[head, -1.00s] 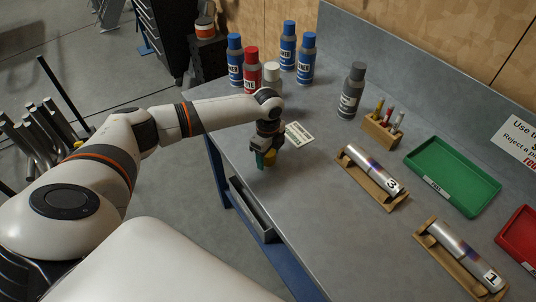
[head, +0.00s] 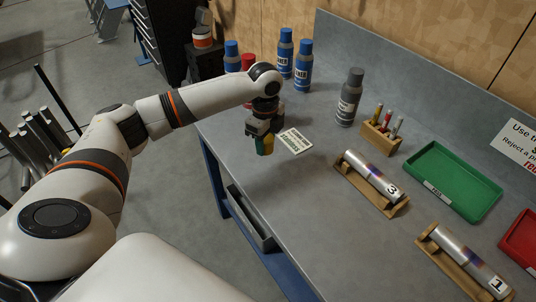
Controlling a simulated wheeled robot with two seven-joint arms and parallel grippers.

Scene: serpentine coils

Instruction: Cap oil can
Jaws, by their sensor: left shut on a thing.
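My left gripper (head: 262,140) is above the left edge of the grey bench, pointing down. Several cans stand at the back of the bench: blue ones (head: 303,68), a red one (head: 247,62) partly behind my left arm, and a grey one with a dark top (head: 348,98) standing alone. I cannot tell which can is the oil can. My right gripper is not in view.
A white label card (head: 295,141) lies just right of my left gripper. Further right are a wooden marker holder (head: 379,138), silver cylinders (head: 373,175) on wooden cradles, a green tray (head: 462,190) and a red tray (head: 520,236). The front middle of the bench is clear.

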